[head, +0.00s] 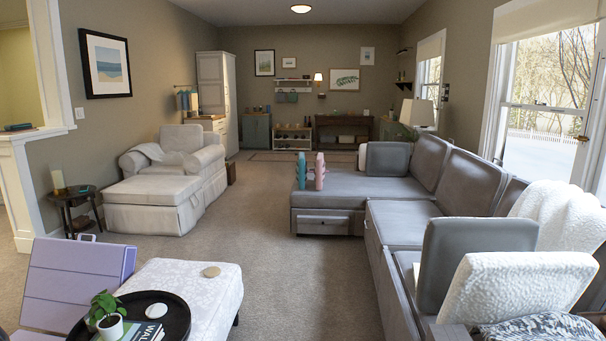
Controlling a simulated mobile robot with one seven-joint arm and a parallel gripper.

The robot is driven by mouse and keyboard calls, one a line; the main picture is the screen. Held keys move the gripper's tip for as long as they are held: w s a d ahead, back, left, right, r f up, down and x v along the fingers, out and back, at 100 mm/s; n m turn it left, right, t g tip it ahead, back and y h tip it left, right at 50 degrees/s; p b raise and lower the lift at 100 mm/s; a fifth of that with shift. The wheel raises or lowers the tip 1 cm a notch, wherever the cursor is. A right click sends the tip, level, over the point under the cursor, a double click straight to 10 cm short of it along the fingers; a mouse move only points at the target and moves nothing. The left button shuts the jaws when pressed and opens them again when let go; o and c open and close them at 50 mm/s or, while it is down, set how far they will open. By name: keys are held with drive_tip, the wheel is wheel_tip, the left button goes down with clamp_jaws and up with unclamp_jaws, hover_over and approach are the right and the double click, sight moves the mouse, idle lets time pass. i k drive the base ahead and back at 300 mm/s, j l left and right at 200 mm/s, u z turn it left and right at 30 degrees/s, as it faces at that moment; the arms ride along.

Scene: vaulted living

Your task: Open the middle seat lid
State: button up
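The grey sectional sofa stands along the right wall under the windows. Its middle seat (402,217) looks flat and closed, with its front panel facing the open floor on the left. The chaise seat (340,192) lies beyond it, with a drawer front (324,222) at its near end. The near seat (404,262) is mostly hidden behind an upright grey cushion (470,255). My gripper is not in this view.
A white fleecy pillow (515,290) and a throw (560,215) cover the sofa's near end. Teal (301,172) and pink (320,172) objects stand on the chaise. A patterned ottoman (205,290) with a black tray (165,325) is at lower left. Carpet (270,255) between is clear.

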sight(396, 225)
drive_tip(key=i+u, duration=0.2)
drive_tip(key=i, duration=2.1)
drive_tip(key=i+j+z, duration=0.2)
drive_tip(key=i, duration=1.05)
drive_tip(key=i+z, duration=0.25)
drive_tip(key=i, duration=0.2)
drive_tip(key=i+j+z, duration=0.1)
drive_tip(key=i+z, duration=0.15)
drive_tip(key=i, duration=0.2)
drive_tip(key=i+j+z, duration=0.25)
drive_tip(key=i, duration=0.2)
drive_tip(key=i+j+z, duration=0.25)
drive_tip(key=i, duration=0.15)
